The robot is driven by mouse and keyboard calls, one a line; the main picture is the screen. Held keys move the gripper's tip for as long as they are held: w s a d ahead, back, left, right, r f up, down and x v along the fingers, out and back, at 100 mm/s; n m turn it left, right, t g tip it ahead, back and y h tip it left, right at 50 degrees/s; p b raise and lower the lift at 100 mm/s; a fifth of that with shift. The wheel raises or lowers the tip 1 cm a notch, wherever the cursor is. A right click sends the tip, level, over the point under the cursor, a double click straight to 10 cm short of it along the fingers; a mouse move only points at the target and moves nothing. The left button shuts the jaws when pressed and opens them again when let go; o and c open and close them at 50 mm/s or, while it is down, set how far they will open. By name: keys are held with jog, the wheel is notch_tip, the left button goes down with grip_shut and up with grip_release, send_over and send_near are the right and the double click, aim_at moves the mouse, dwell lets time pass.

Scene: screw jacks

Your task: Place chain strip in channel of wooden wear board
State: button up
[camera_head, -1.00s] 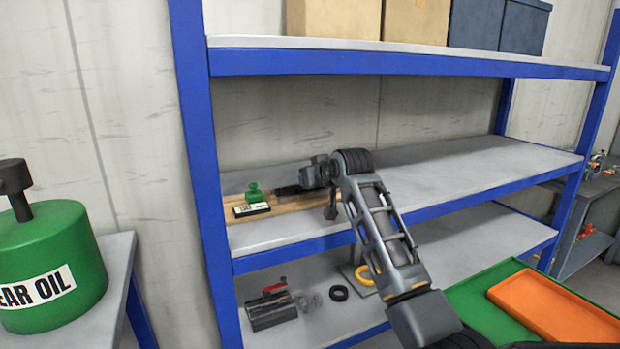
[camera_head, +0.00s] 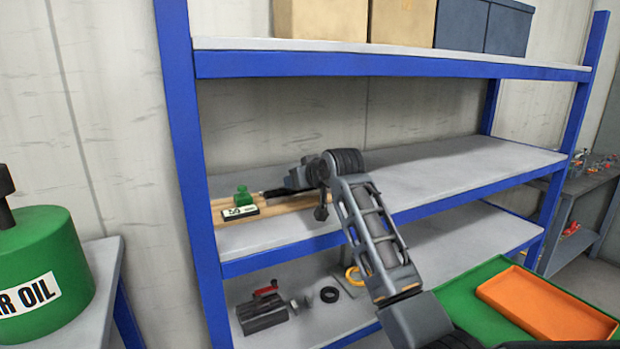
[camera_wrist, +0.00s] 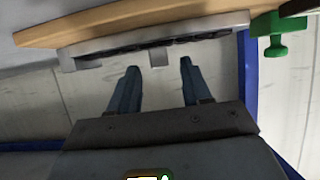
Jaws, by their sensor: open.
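The wooden wear board (camera_head: 290,204) lies on the middle shelf and also spans the top of the wrist view (camera_wrist: 130,20). In the wrist view a grey strip with a dark, chain-like line (camera_wrist: 100,50) runs along the board's edge. A small grey tab (camera_wrist: 158,57) sticks out from it. I cannot tell whether the strip sits in the channel. My gripper (camera_wrist: 160,68) is open, its two dark fingers pointing at the strip, with the tab between the fingertips in the picture. Contact is not clear. In the head view my wrist hides part of the board.
A green knobbed piece (camera_head: 242,196) and a black-and-white labelled block (camera_head: 240,212) are at the board's left end. The middle shelf (camera_head: 450,175) is bare to the right. The blue upright (camera_head: 180,130) stands left. An orange tray (camera_head: 545,305) is front right.

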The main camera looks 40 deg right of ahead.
jog(key=v, duration=1.1)
